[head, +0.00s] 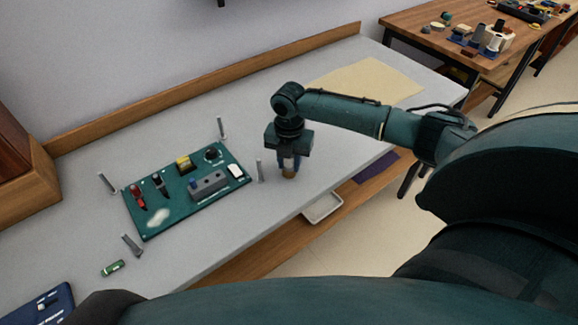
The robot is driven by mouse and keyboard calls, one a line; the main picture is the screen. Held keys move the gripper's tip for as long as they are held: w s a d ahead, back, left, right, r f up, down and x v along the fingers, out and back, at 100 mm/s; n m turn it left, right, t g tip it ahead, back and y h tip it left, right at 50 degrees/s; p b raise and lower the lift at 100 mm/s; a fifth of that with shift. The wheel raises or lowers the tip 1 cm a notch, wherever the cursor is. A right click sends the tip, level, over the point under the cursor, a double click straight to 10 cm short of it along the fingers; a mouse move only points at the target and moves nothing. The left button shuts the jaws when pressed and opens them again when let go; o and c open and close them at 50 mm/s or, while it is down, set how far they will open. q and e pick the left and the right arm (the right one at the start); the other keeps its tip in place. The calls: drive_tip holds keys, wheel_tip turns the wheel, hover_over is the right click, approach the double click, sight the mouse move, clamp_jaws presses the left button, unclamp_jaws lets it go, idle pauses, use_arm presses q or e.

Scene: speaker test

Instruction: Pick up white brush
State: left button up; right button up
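My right gripper (289,167) points straight down over the grey table, just right of the green board. A small object, pale above and brown at its lower end (288,173), is between its blue fingers. It may be the white brush, but the fingers hide most of it. I cannot tell whether the fingers press on it or whether it touches the table. No other brush is clearly seen on the table. My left gripper is not in view.
The green board (180,215) carries several switches and parts. Upright grey posts stand around it, one (260,171) close left of my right gripper. A small green cylinder (113,268) lies at the front left. A beige sheet (368,82) lies at the back right.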

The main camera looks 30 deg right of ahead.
drive_tip(key=c, duration=0.4)
drive_tip(key=shift+c, duration=0.2)
drive_tip(key=shift+r, duration=0.15)
